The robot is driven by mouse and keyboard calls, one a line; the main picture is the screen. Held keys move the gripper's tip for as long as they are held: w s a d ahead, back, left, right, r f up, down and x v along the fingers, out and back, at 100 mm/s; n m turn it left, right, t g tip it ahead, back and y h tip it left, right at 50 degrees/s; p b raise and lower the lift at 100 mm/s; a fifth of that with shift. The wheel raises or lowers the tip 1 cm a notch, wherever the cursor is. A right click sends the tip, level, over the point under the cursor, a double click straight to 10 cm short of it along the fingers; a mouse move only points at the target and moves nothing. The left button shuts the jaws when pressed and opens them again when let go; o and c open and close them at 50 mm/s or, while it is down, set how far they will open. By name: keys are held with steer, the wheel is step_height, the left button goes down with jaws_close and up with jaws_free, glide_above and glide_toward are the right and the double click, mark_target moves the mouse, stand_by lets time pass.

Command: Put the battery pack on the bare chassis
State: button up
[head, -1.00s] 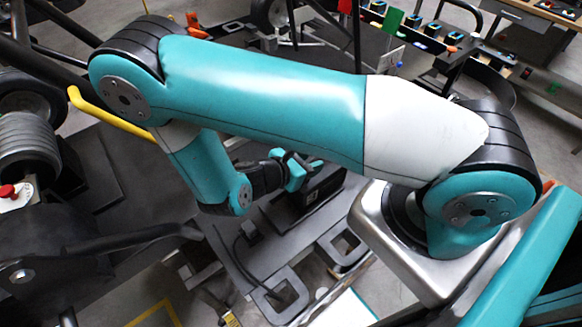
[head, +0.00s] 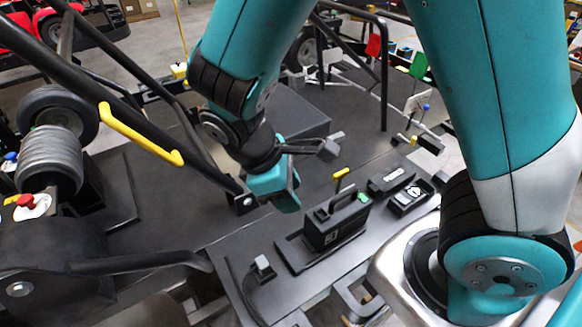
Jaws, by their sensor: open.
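The battery pack (head: 334,220) is a black box with a carry handle, a small white mark on its side and a green spot near its top end. It stands upright on a flat black plate (head: 288,256) on the grey side deck of the kart chassis (head: 228,258). My gripper (head: 287,190), teal and black, is open and empty. It hangs above and to the left of the battery pack, apart from it. Its fingertips are partly hidden by its own body.
A black frame tube with a yellow grip (head: 140,134) runs close to my gripper's left.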

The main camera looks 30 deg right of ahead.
steer(key=s+a+r+m+t+y, duration=0.1)
steer(key=s+a+r+m+y, duration=0.1)
steer(key=s+r+y, duration=0.2)
steer(key=s+a+r+m+t+y, duration=0.1)
steer(key=s+r+y, duration=0.3)
steer(key=r, duration=0.6)
steer(key=shift+a+r+m, duration=0.3)
steer(key=shift+a+m, duration=0.4)
steer(key=shift+m, duration=0.1)
